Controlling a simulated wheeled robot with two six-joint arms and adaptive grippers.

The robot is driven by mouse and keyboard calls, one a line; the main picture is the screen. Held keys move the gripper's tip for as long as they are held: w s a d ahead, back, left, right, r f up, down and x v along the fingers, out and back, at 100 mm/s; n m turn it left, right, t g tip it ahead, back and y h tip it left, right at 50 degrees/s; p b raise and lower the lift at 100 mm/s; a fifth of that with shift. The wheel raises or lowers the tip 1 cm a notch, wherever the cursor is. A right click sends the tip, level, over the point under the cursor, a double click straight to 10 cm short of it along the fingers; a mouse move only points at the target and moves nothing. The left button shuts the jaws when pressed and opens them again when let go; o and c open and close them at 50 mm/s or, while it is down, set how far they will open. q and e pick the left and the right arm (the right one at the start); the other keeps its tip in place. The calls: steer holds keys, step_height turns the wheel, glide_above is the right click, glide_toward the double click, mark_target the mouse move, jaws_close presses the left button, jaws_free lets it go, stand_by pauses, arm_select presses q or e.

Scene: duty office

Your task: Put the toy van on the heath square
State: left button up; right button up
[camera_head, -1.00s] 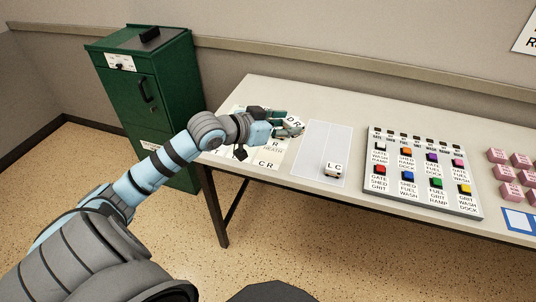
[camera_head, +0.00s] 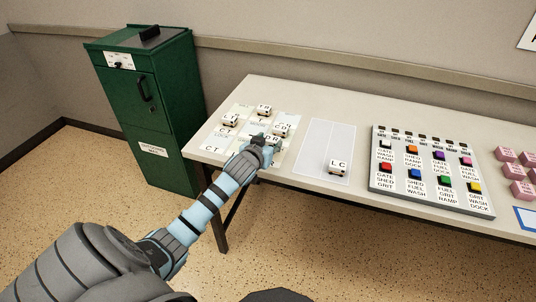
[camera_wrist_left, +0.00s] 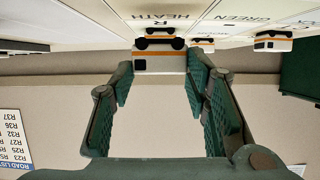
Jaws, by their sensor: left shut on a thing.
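My right gripper is not in view.
Other white vans stand on the board, among them one at the back (camera_head: 264,110) and one at the left (camera_head: 229,120). An L C van (camera_head: 338,167) stands on the pale panel (camera_head: 328,138). A button box (camera_head: 430,172) is further right. A green cabinet (camera_head: 150,110) stands left.

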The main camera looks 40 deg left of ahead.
arm_select(q)
step_height(320, 180, down, 3)
steer(key=shift+f+b, duration=0.1)
steer(key=shift+b, duration=0.25)
steer(key=o, duration=1.1)
